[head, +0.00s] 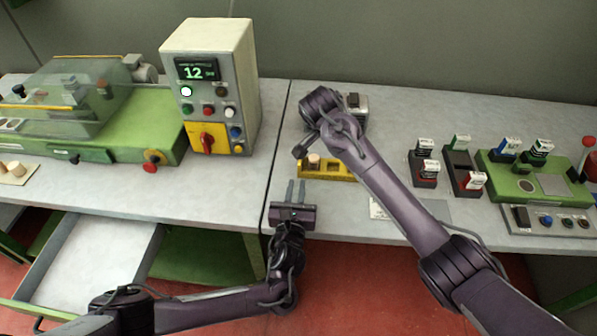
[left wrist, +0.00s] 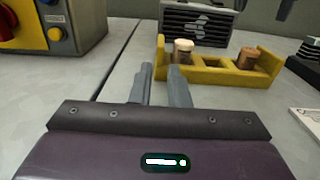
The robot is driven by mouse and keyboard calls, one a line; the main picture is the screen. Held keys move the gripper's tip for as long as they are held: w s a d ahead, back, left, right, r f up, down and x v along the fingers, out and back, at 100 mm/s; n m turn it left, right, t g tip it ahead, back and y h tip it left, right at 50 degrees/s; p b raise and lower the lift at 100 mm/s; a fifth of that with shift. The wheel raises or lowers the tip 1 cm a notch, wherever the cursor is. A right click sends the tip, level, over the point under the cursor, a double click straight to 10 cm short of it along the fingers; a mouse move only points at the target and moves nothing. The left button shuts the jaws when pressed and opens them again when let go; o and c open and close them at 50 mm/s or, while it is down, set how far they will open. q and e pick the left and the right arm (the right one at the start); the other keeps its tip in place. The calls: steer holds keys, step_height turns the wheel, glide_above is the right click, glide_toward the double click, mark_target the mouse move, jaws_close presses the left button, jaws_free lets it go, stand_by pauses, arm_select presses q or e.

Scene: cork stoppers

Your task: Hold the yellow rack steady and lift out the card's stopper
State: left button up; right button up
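The yellow rack (head: 326,175) stands on the right-hand table near its left front part, and it also shows in the left wrist view (left wrist: 216,77). A pale-topped stopper (left wrist: 183,52) stands in its left end and shows in the head view (head: 314,160). A brown stopper (left wrist: 248,59) stands in its right end; my right arm hides that part in the head view. My left gripper (head: 296,184) is open and empty, in front of the rack, not touching it. My right gripper (head: 303,149) is above the rack's left end; its fingers are unclear. A white card (head: 378,208) lies right of the rack, its print unreadable.
A grey box with a dark grille (left wrist: 196,24) stands behind the rack. Left are a control box (head: 212,85) and a green machine (head: 128,125). Dark blocks with labels (head: 424,167) and a green panel (head: 510,183) stand right. An open drawer (head: 85,262) juts out at lower left.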

mark_target(299, 168)
arm_select(q)
steer(key=w, duration=0.8)
steer(key=shift+w+d, duration=0.1)
steer(key=shift+d, duration=0.1)
steer(key=shift+c, duration=0.3)
jaws_close()
